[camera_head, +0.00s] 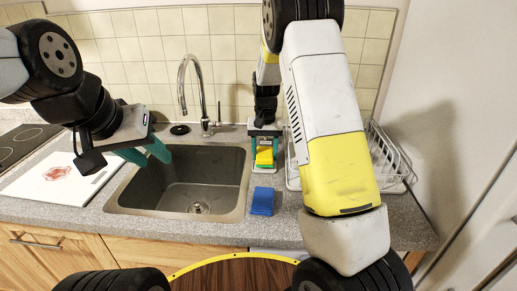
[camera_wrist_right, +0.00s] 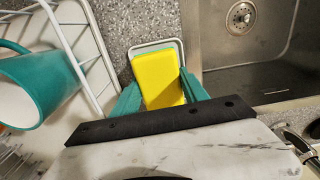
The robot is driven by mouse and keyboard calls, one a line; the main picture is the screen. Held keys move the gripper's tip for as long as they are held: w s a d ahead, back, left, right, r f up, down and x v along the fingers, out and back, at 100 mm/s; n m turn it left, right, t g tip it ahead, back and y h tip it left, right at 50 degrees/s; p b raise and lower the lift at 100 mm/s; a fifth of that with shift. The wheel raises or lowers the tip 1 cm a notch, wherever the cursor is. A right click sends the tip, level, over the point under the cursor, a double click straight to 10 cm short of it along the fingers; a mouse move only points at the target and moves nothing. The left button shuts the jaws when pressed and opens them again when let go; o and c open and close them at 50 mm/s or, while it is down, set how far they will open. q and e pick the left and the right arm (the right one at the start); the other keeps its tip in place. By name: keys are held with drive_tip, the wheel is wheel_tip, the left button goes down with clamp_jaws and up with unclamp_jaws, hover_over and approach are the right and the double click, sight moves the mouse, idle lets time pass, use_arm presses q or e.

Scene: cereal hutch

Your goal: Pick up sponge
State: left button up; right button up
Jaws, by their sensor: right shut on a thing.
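A yellow sponge (camera_head: 264,157) with a green part is between the teal fingers of my right gripper (camera_head: 264,150) at the back of the counter, right of the sink. In the right wrist view the yellow sponge (camera_wrist_right: 158,80) stands between the two fingers, which are shut on it. A pale-rimmed small tray (camera_wrist_right: 158,44) shows around its far end; I cannot tell whether the sponge touches it. My left gripper (camera_head: 145,153) is open and empty above the left edge of the sink.
A blue block (camera_head: 262,201) lies on the counter in front of my right gripper. The sink (camera_head: 190,185) and tap (camera_head: 202,95) are to the left. A white dish rack (camera_head: 385,150) with a teal mug (camera_wrist_right: 45,82) is close on the right. A white board (camera_head: 65,180) lies left of the sink.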

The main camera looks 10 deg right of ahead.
drive_tip(key=w+a, duration=0.1)
drive_tip(key=a, duration=0.8)
drive_tip(key=w+a, duration=0.2)
drive_tip(key=a, duration=0.6)
drive_tip(key=shift+w+a, duration=0.3)
drive_tip(key=shift+a, duration=0.05)
drive_tip(key=shift+r, duration=0.1)
drive_tip(key=o, duration=0.6)
drive_tip(key=c, duration=0.5)
